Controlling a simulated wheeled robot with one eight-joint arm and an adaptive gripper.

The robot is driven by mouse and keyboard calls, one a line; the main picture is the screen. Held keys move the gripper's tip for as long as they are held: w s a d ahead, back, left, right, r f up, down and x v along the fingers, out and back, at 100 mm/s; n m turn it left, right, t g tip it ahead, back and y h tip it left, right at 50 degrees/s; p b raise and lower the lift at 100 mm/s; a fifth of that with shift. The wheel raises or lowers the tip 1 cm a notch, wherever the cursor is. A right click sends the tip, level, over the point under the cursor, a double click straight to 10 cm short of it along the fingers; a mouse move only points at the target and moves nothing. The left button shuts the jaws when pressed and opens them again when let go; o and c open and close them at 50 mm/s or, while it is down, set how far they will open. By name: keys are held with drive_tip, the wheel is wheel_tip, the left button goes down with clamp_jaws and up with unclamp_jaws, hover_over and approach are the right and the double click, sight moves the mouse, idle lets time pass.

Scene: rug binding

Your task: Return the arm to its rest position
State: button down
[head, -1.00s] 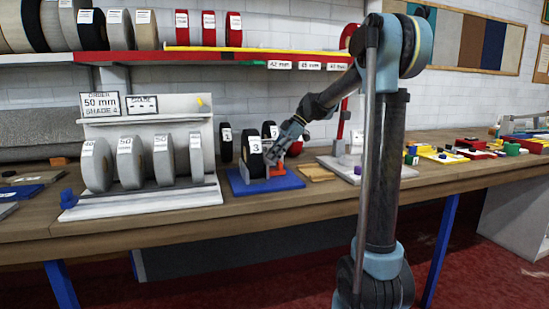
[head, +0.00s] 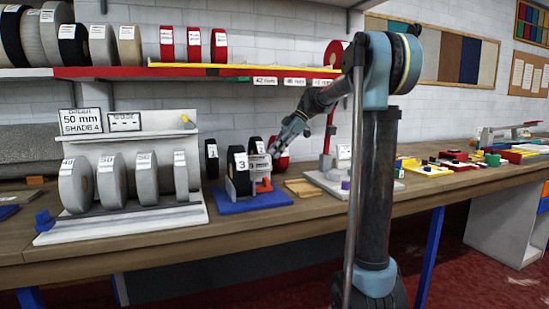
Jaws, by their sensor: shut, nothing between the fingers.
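My arm rises at the right of the head view and bends over toward the bench. My gripper (head: 275,150) is shut and empty. It is above the blue base (head: 250,201) with the black roll marked 3 (head: 238,172), up and to the right of that roll. A grey block with an orange part (head: 264,185) stands on the same base, just below the gripper. I cannot tell how large the gap between them is.
A white rack (head: 130,222) with several grey rolls stands at the left. A red-edged shelf (head: 110,72) with rolls hangs above. A red stand (head: 328,140) is right of the gripper. Colored blocks (head: 470,160) lie farther right on the wooden bench (head: 150,243).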

drive_tip(key=s+d+f+m+t+h, duration=0.1)
drive_tip(key=s+d+f+m+h, duration=0.1)
drive_tip(key=s+d+f+m, duration=0.5)
drive_tip(key=s+d+f+m+t+h, duration=0.2)
drive_tip(key=s+d+f+m, duration=0.5)
drive_tip(key=s+f, duration=0.5)
drive_tip(key=s+d+f+m+t+h, duration=0.2)
drive_tip(key=s+d+f+m, duration=0.5)
drive_tip(key=s, duration=0.7)
wheel_tip(320, 180, down, 3)
drive_tip(key=shift+d+r+m+h, duration=0.1)
drive_tip(key=shift+d+m+h, duration=0.1)
drive_tip(key=shift+m+h, duration=0.4)
